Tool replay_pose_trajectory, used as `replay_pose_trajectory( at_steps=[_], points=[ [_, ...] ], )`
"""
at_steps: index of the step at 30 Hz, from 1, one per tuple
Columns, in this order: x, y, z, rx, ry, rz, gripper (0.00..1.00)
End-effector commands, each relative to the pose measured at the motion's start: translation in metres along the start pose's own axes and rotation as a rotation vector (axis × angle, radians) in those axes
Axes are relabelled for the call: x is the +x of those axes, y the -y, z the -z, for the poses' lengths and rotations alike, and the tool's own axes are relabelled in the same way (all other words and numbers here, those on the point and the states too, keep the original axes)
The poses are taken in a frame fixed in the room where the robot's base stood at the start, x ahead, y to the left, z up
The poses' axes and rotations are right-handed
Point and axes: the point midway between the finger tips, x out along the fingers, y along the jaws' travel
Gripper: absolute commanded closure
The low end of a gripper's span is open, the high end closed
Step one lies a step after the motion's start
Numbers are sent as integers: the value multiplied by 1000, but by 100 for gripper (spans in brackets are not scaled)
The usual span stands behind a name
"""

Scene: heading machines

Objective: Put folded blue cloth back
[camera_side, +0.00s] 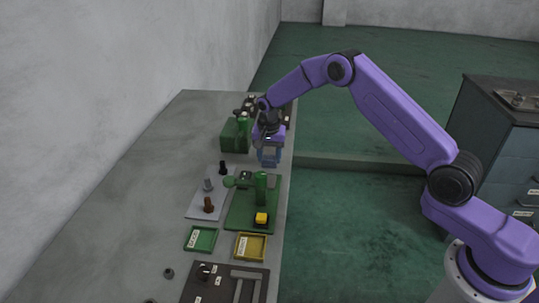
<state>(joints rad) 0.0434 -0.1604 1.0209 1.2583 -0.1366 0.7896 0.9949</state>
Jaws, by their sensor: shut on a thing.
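My gripper (268,141) hangs from the purple arm over the bench, near its right edge. It is shut on the folded blue cloth (269,158), a small grey-blue block shape just below the fingers. Whether the cloth touches the bench or is held above it is hard to tell at this size. The cloth is behind the green board (240,213) and to the right of the green box (232,140). The finger tips are partly hidden by the cloth and the gripper body.
A pale plate (198,205) holds small posts. Green (201,239) and yellow (250,247) trays and a dark panel (205,285) lie in front. The bench's left side is mostly clear.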

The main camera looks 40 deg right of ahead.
Motion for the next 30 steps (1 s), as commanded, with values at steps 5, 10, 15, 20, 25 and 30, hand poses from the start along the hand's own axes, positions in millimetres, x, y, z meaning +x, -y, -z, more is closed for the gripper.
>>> replay_pose_trajectory(
  at_steps=[5, 10, 15, 20, 25, 30],
  points=[
    [2, 0, 0, 0, 0, 0, 23],
    [2, 0, 0, 0, 0, 0, 23],
    [0, 0, 0, 0, 0, 0, 23],
    [-18, 1, 1, 0, -2, 2, 23],
    [-51, 1, 1, 0, -3, 3, 23],
    [-84, 1, 0, 0, -3, 3, 23]
  ],
)
